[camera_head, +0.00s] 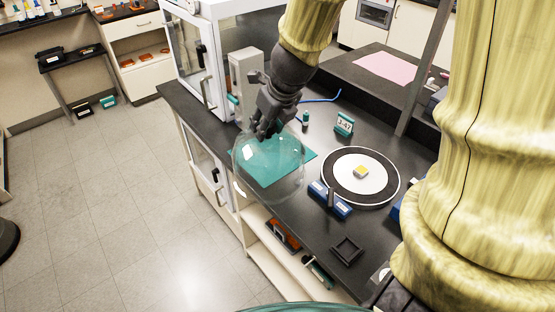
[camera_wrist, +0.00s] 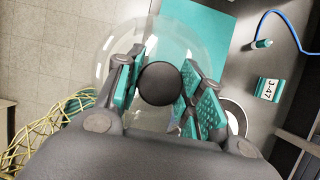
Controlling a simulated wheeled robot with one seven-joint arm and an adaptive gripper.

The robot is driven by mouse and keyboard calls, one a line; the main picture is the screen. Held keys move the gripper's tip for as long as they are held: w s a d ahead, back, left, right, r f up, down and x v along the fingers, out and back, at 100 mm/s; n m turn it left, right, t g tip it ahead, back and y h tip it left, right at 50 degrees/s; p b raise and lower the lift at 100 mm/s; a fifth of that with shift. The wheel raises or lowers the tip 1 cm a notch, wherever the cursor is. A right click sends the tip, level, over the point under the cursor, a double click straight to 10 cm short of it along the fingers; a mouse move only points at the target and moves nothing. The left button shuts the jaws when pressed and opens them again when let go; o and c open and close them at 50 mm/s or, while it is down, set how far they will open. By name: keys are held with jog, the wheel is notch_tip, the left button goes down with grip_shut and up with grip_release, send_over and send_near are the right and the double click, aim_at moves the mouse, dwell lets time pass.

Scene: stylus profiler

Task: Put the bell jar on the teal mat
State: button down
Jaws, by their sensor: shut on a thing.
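The clear glass bell jar (camera_head: 243,180) hangs from my gripper (camera_head: 265,135) in the head view. My gripper is shut on its dark round knob (camera_wrist: 158,83), which sits between the teal pads in the wrist view. The teal mat (camera_head: 297,157) lies flat on the black bench top, partly seen through the glass. In the head view the jar overlaps the mat's left part and reaches past the bench's front edge. In the wrist view the mat (camera_wrist: 205,22) shows above and right of the knob. The gap between jar rim and mat cannot be told.
A round white plate with a black ring (camera_head: 343,192) holds a small yellow block (camera_head: 361,171). A glass-doored cabinet (camera_head: 190,62) stands behind left.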

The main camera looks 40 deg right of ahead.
jog(key=shift+s+d+f+m+h+b, duration=0.25)
jog(key=shift+d+f+m+h+b, duration=0.05)
jog(key=shift+d+f+m+b, duration=0.45)
jog(key=shift+d, duration=0.3)
jog(key=w+d+f+p, duration=0.2)
jog(key=w+d, duration=0.2)
jog(key=w, duration=0.2)
jog(key=w+d+f+p, duration=0.3)
jog(key=w+d, duration=0.1)
jog(key=w, duration=0.3)
jog(key=shift+w+p, duration=0.3)
jog(key=shift+f, duration=0.1)
jog(key=c, duration=0.9)
grip_release()
jog(key=shift+a, duration=0.1)
